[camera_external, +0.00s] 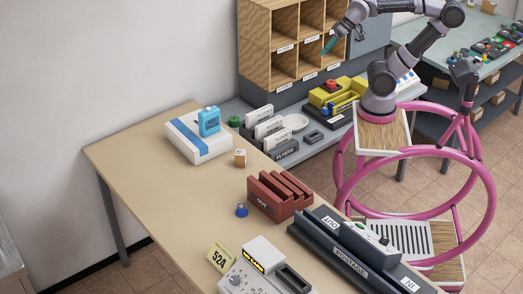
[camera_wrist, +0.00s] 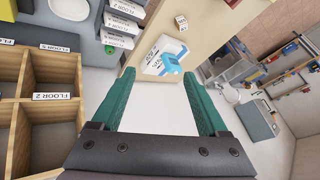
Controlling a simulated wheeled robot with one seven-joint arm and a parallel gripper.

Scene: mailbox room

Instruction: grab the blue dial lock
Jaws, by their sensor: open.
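A light blue block-like object (camera_external: 209,121), which looks like the blue dial lock, stands on a white parcel with a blue stripe (camera_external: 184,143) on the tan table. Its dial is too small to make out. The blue object also shows in the wrist view (camera_wrist: 171,66), beyond and between my fingers, on the parcel (camera_wrist: 155,62). My gripper (camera_external: 330,43) is raised in front of the wooden pigeonholes, well away from the blue object. Its green fingers (camera_wrist: 158,48) are spread apart in the wrist view, with nothing held between them.
Wooden pigeonholes (camera_external: 284,40) stand close beside my gripper. The tan table (camera_external: 150,195) holds a small die-like cube (camera_external: 240,158), a dark red slotted rack (camera_external: 279,196), a small dark blue knob-like object (camera_external: 241,210) and a long dark postage unit (camera_external: 350,257). The table's left front is clear.

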